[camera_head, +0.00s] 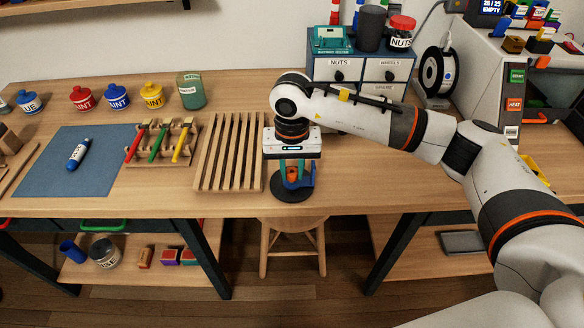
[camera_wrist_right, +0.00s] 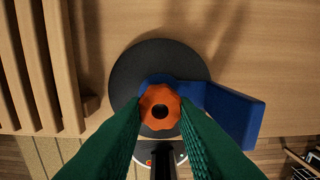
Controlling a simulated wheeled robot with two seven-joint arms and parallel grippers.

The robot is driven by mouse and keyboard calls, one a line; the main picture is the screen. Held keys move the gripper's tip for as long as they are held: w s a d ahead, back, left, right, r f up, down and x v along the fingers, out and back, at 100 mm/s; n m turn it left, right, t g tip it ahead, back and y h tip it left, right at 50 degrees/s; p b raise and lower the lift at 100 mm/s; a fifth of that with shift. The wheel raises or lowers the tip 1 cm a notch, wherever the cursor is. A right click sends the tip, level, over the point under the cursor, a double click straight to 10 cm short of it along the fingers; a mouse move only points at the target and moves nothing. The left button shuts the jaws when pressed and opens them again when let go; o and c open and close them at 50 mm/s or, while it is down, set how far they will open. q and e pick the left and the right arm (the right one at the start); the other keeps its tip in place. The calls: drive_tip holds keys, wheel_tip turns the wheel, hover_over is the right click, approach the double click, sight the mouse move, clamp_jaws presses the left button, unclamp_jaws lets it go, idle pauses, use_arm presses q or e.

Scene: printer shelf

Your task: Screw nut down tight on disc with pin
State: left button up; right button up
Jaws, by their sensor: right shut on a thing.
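A round black disc (camera_head: 292,195) lies flat on the table near its front edge. It also shows in the right wrist view (camera_wrist_right: 130,75). A blue part (camera_wrist_right: 235,112) stands at the disc and reaches to the right. My right gripper (camera_wrist_right: 160,112) points down, its green fingers shut on the nut from both sides. I cannot tell the pin apart. My left gripper is not in view.
A slatted wooden rack (camera_head: 229,152) stands close left of the disc. A holder with colored pens (camera_head: 160,144) and a blue mat (camera_head: 65,160) lie further left. Drawers marked NUTS (camera_head: 340,74) stand behind my arm. Bare table lies right of the disc.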

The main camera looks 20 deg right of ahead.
drive_tip(key=shift+b, duration=0.35)
drive_tip(key=o, duration=1)
drive_tip(key=shift+r, duration=0.1)
wheel_tip(320, 180, up, 7)
drive_tip(key=p, duration=0.2)
drive_tip(key=shift+p, duration=0.4)
